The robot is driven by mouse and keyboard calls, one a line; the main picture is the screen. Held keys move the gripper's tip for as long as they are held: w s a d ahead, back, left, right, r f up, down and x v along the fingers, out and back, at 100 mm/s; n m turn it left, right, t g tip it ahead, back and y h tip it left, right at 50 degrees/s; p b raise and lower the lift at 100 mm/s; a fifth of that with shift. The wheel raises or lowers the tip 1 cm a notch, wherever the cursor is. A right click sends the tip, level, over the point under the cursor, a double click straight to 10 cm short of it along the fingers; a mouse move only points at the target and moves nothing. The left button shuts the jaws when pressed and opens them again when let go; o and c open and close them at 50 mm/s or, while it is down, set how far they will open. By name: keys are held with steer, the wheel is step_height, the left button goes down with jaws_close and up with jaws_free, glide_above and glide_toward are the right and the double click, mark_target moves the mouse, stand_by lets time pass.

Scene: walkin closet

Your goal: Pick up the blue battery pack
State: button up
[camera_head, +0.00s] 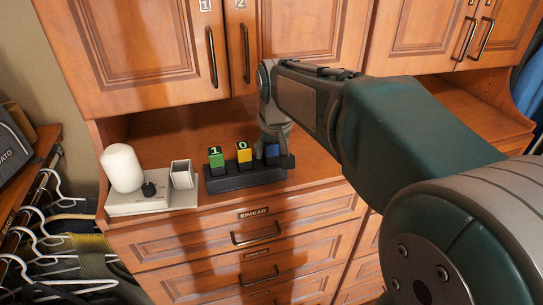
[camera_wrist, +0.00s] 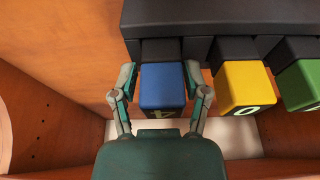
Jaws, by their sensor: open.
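The blue battery pack (camera_wrist: 161,86) stands in a slot of the black holder (camera_wrist: 220,18) in the wrist view. In the head view the blue pack (camera_head: 271,151) shows only partly beside my gripper. My gripper (camera_wrist: 160,91) is open, with one finger on each side of the blue pack. I cannot tell whether the fingers touch it. A yellow pack (camera_wrist: 242,87) and a green pack (camera_wrist: 301,84) stand in the same holder, which also shows on the wooden counter in the head view (camera_head: 245,177).
Left of the holder are a small grey open box (camera_head: 182,174) and a white rounded device (camera_head: 122,168) on a pale base (camera_head: 150,202). Cabinet doors (camera_head: 300,35) hang above, with drawers (camera_head: 255,235) below. White hangers (camera_head: 40,235) are at far left.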

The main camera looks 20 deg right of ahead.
steer(key=shift+a, duration=0.25)
jaws_close()
